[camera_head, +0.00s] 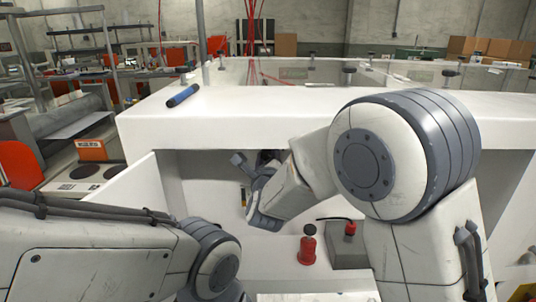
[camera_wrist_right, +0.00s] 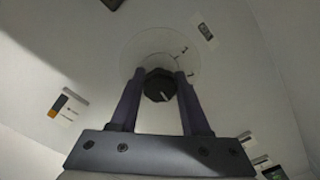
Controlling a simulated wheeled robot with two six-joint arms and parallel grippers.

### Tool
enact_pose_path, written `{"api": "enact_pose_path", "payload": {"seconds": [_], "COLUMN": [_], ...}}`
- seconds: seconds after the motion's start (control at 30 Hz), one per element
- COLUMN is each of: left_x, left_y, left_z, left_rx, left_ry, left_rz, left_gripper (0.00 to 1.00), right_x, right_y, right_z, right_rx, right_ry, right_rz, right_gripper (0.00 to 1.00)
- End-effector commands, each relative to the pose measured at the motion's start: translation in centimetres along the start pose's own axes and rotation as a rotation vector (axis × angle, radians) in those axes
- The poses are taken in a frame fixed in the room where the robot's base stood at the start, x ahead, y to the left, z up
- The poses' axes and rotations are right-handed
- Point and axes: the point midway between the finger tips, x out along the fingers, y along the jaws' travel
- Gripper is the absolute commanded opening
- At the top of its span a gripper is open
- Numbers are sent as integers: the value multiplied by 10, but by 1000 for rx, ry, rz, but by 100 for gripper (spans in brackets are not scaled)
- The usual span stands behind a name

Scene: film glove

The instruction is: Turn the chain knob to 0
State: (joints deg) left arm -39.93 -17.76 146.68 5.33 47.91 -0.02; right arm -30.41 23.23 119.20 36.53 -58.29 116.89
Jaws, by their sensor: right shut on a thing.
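The dark chain knob (camera_wrist_right: 158,86) sits on a round pale dial (camera_wrist_right: 143,45) on a white panel in the right wrist view. A short white pointer line on the knob points down and to the right. Small dark marks stand at the dial's right side, too small to read surely. My right gripper (camera_wrist_right: 158,78) has its two fingers on either side of the knob, shut on it. In the head view my right wrist (camera_head: 264,205) reaches into the white recess, and the knob cannot be made out there. My left arm shows at the lower left, its gripper out of view.
A red bottle-like object (camera_head: 307,245) and a grey box (camera_head: 346,245) stand in the recess near my right arm. A blue cylinder (camera_head: 183,95) lies on the white top (camera_head: 260,108). Small labels (camera_wrist_right: 66,106) are on the panel around the dial.

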Motion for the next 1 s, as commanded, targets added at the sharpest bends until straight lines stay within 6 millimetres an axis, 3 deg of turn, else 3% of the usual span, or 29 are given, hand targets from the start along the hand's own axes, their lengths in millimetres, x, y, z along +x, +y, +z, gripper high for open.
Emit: {"api": "enact_pose_path", "payload": {"seconds": [0.37,1.0], "left_x": [15,38], "left_y": [-1,-3], "left_z": [1,2], "left_rx": [0,0], "left_ry": [0,0], "left_rz": [0,0], "left_gripper": [50,50], "right_x": [0,-1], "right_y": [2,2], "right_z": [-2,0], "right_rx": [-161,-757], "right_ry": [-1,-1], "right_rz": [0,2], "right_gripper": [0,0]}}
